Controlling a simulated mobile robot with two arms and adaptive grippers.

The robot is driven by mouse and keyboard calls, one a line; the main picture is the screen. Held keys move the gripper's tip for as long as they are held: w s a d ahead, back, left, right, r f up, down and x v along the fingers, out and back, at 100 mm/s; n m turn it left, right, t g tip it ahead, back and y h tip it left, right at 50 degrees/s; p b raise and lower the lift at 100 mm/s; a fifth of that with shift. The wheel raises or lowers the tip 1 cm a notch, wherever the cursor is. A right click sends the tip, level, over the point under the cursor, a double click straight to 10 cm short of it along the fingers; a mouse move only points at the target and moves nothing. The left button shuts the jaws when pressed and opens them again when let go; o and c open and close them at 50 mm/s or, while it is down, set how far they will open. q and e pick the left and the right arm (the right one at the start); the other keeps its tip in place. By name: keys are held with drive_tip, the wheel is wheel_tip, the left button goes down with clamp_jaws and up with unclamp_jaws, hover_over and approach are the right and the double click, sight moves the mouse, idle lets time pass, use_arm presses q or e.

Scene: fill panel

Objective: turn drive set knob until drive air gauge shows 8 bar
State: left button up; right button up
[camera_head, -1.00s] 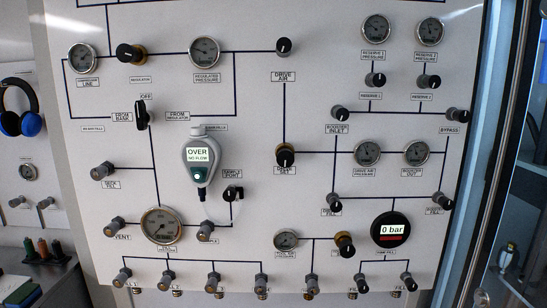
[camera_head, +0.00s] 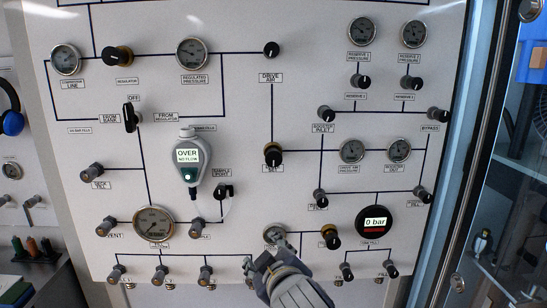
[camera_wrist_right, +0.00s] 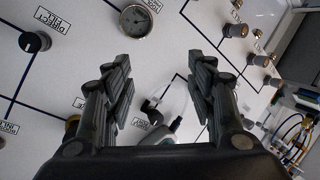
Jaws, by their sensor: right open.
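The drive set knob (camera_head: 272,155), black with a brass base, is on the white panel right of the grey handheld meter. A brass edge that appears to be this knob (camera_wrist_right: 72,125) shows in the right wrist view, mostly hidden behind a finger. The drive air pressure gauge (camera_head: 352,151) is to the knob's right; its needle is too small to read. My right gripper (camera_head: 262,258) is below the knob, in front of a lower gauge, apart from the knob. In the right wrist view its fingers (camera_wrist_right: 162,72) are spread with nothing between them. My left gripper is out of view.
The grey meter (camera_head: 187,160) with its hose and a black knob (camera_head: 223,191) are left of the drive set knob. A small knob (camera_head: 320,196) is at its lower right. A lower gauge (camera_head: 275,233) is partly covered by my gripper. A digital gauge (camera_head: 376,222) reads 0 bar.

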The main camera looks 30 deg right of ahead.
sight(274, 159)
drive_tip(key=d+r+t+h, duration=0.3)
drive_tip(key=r, duration=1.4)
drive_tip(key=shift+m, duration=0.4)
drive_tip(key=p+x, duration=0.3)
drive_tip(key=x, duration=0.2)
drive_tip(key=p+x, duration=0.4)
drive_tip(key=x, duration=0.2)
drive_tip(key=shift+s+d+r, duration=0.1)
drive_tip(key=shift+d+r, duration=0.1)
drive_tip(key=c, duration=1.1)
